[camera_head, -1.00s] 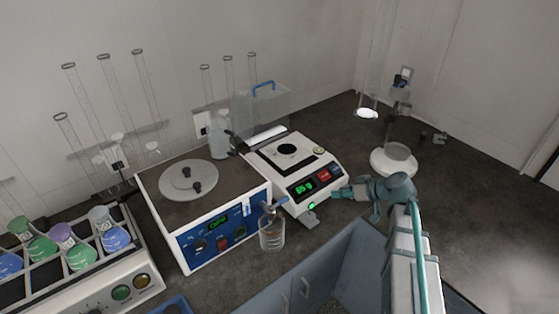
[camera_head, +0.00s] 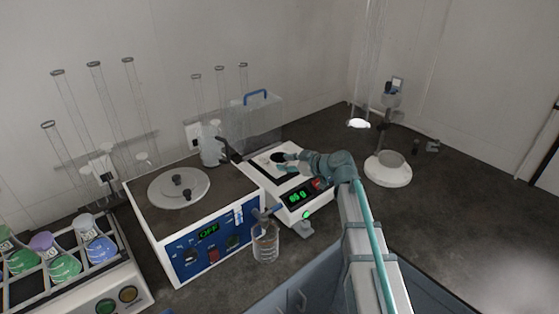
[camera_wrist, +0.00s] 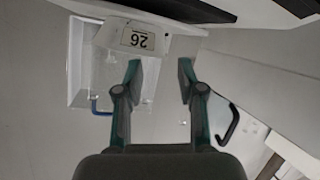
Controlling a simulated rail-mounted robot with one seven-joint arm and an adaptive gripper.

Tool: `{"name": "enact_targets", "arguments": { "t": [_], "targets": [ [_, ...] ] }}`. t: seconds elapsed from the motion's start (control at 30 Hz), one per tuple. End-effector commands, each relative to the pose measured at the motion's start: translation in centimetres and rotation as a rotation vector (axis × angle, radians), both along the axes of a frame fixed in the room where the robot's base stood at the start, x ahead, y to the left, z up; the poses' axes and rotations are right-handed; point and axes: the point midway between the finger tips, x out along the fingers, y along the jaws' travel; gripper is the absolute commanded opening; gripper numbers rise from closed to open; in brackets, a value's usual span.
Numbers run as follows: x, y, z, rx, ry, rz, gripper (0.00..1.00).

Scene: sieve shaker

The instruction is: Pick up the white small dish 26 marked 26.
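A label reading 26 (camera_wrist: 138,39) shows upside down in the wrist view, on a pale, angled white piece taken to be the white small dish 26 (camera_wrist: 175,44). Its full outline is cut by the view and cannot be made out. My gripper (camera_wrist: 160,70) is open, its two green fingers apart with nothing between them. The label lies just beyond the left fingertip; whether they touch cannot be told. In the head view my gripper (camera_head: 281,162) is over the balance (camera_head: 299,205), and I cannot pick out the dish there clearly.
A clear box with a blue handle (camera_head: 255,97) stands behind the balance; the handle also shows in the wrist view (camera_wrist: 101,112). A blue-fronted device (camera_head: 210,248) is at left, with a glass beaker (camera_head: 265,245) in front. A white round-based stand (camera_head: 388,172) is at right.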

Motion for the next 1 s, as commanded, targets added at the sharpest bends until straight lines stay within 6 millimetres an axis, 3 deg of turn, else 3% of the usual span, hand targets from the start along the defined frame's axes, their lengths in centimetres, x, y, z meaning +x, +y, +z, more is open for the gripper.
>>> {"name": "enact_targets", "arguments": {
  "t": [0.4, 0.67, 0.73, 0.9, 1.0],
  "targets": [
    [2.6, 3.7, -1.6, 0.0, 0.001, 0.001, 0.39],
    [2.7, 4.0, -2.0, 0.001, 0.001, 0.0, 0.39],
    [2.7, 4.0, -2.0, 0.001, 0.001, 0.0, 0.32],
    [2.7, 4.0, -2.0, 0.001, 0.001, 0.0, 0.04],
    [2.7, 4.0, -2.0, 0.001, 0.001, 0.0, 0.0]
  ]
}}
